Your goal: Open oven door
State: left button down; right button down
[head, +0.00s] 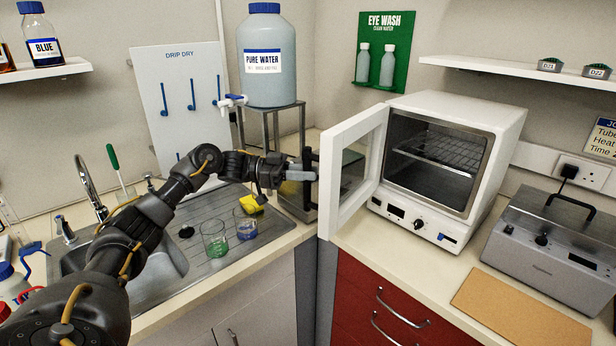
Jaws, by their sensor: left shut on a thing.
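The white oven (456,165) stands on the right-hand counter. Its door (349,170) is swung wide open to the left, and the wire rack (442,152) inside shows. My left gripper (308,174) is at the outer side of the door near its free edge, shut on what appears to be the door handle. The handle is mostly hidden by the fingers. My right gripper is not in view.
A sink with a drainer (205,237) holds two beakers and a yellow sponge (251,204). A pure water container (268,65) sits on a metal stand behind my gripper. A grey heater box (556,245) and a brown board (521,308) lie right of the oven.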

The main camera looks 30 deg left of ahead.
pick_arm(q)
jog(key=shift+w+a+r, duration=0.1)
jog(key=c, duration=1.6)
grip_release()
jog(key=shift+c, duration=0.2)
jog(key=o, duration=0.3)
jog(key=shift+w, duration=0.2)
jog(key=b+v, duration=0.4)
jog(key=v, duration=0.6)
jog(key=shift+s+a, duration=0.25)
jog(key=shift+s, duration=0.05)
